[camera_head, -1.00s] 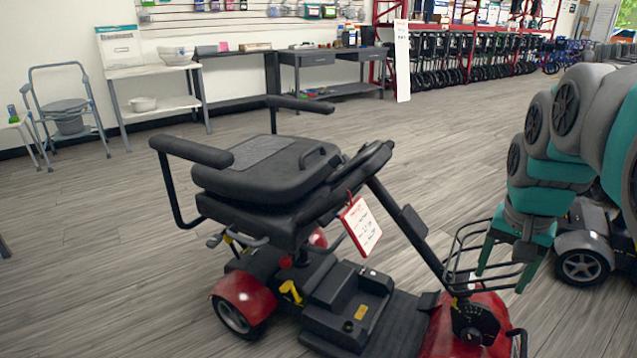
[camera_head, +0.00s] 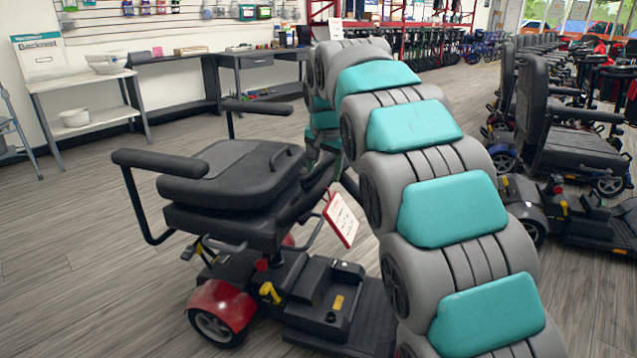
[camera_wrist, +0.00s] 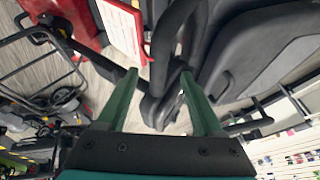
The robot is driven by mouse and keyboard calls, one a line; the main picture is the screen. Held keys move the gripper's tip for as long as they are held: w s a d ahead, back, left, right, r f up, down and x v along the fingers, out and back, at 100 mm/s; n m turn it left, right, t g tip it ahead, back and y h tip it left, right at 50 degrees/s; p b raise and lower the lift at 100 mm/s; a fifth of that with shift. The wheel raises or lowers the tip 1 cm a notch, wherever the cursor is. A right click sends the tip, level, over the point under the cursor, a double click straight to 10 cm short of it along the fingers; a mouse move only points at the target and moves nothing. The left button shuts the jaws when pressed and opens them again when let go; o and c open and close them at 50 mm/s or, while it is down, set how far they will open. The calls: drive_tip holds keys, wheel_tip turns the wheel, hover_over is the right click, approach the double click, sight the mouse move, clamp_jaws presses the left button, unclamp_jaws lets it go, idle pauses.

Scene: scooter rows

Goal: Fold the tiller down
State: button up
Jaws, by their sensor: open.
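The red and black scooter stands in the head view, its backrest folded flat onto the seat (camera_head: 232,190). Its tiller (camera_head: 319,185) leans toward the seat; most of it is hidden behind my arm. A red-edged white tag (camera_head: 341,219) hangs from the tiller. In the wrist view my gripper (camera_wrist: 160,72) is open, with green fingers on either side of a black part of the tiller's handle (camera_wrist: 172,45). I cannot tell whether the fingers touch it. The tag (camera_wrist: 124,28) shows above the left finger, and the seat (camera_wrist: 265,60) is at the right.
More scooters (camera_head: 560,130) stand close on the right. A white shelf table (camera_head: 88,88) and a grey workbench (camera_head: 262,62) line the back wall. The floor to the left (camera_head: 75,240) is clear.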

sight(323, 183)
drive_tip(key=x, duration=0.5)
drive_tip(key=shift+w+f, duration=0.1)
drive_tip(key=shift+f, duration=0.3)
clamp_jaws()
drive_tip(key=shift+d+r, duration=0.1)
idle(0.9)
